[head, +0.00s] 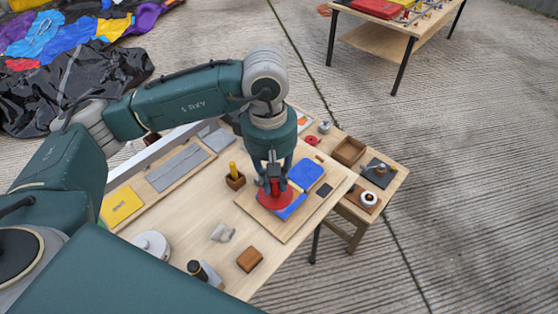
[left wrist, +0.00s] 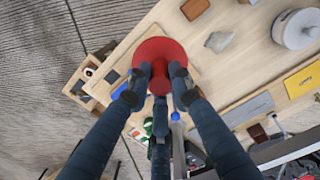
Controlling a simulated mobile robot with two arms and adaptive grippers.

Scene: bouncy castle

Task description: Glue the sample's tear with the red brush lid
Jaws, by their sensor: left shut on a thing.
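The red lid (head: 284,200), a wide red disc with a knob, is held by my left gripper (head: 273,180). In the left wrist view my fingers (left wrist: 160,82) close on the knob of the red lid (left wrist: 160,50). The blue sample (head: 307,173) lies on a pale wooden board (head: 252,207) on the workbench. The lid is over the sample's near left part and hides it, so the tear and any brush under the lid cannot be seen. I cannot tell whether brush and sample touch. A bit of blue (left wrist: 118,90) shows beside my finger in the wrist view.
Near the board are a yellow stick in a wooden block (head: 235,181), a grey rag (head: 222,232), a brown block (head: 250,259) and a round tin (head: 152,244). A side table (head: 398,172) with a wooden tray (head: 349,150) stands right. Open concrete lies beyond.

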